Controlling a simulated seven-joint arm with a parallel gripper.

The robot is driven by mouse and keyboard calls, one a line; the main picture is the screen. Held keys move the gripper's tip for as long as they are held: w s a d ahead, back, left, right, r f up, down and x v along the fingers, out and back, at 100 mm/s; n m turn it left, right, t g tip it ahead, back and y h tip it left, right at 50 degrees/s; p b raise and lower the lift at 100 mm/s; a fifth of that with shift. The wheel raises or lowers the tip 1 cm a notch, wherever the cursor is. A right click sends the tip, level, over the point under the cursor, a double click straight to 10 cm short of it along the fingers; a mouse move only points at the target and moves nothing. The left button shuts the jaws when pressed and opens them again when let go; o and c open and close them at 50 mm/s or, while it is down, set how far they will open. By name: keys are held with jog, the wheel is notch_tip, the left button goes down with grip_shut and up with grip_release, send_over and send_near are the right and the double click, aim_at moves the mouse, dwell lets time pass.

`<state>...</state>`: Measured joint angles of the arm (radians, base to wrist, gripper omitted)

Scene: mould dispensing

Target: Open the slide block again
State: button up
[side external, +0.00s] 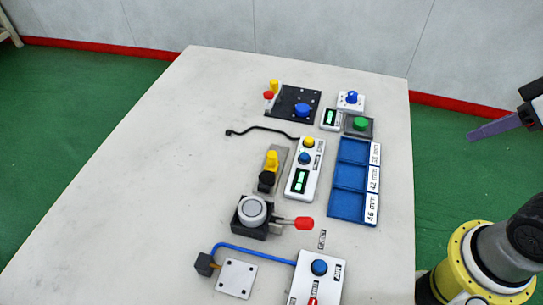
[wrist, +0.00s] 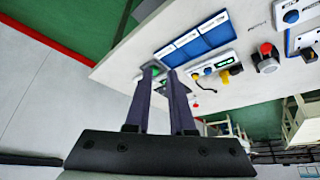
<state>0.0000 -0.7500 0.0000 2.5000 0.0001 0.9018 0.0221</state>
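I cannot tell for certain which part is the slide block. A grey plate with a yellow knob and a black block (side external: 268,171) lies near the table's middle in the side view. A black block with a round grey top (side external: 253,212) and a red-tipped lever (side external: 303,223) stands just in front of it. My gripper (side external: 474,134) is off the table's right edge in the side view, apart from all these parts. In the wrist view, its two dark purple fingers (wrist: 160,72) stand apart with nothing between them.
A white panel with buttons and a green display (side external: 305,169) lies beside a blue three-compartment tray (side external: 349,205). A dark plate with knobs (side external: 293,104) and a green button box (side external: 359,126) are at the back. A white control box (side external: 318,272) is in front. The table's left side is clear.

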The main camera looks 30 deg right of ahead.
jog(key=shift+o, duration=1.1)
jog(key=shift+s+m, duration=0.15)
jog(key=shift+m, duration=0.25)
jog(key=shift+o, duration=1.4)
jog(key=r, duration=0.1)
jog(key=w+r+m, duration=0.2)
jog(key=r, duration=0.1)
jog(key=w+a+r+m, duration=0.2)
jog(key=w+r, duration=0.3)
jog(key=w, duration=0.1)
jog(key=n+g, duration=0.1)
jog(key=g, duration=0.5)
send_over(272, 155)
notch_tip(272, 155, down, 14)
notch_tip(272, 155, down, 13)
jog(key=shift+f, duration=0.2)
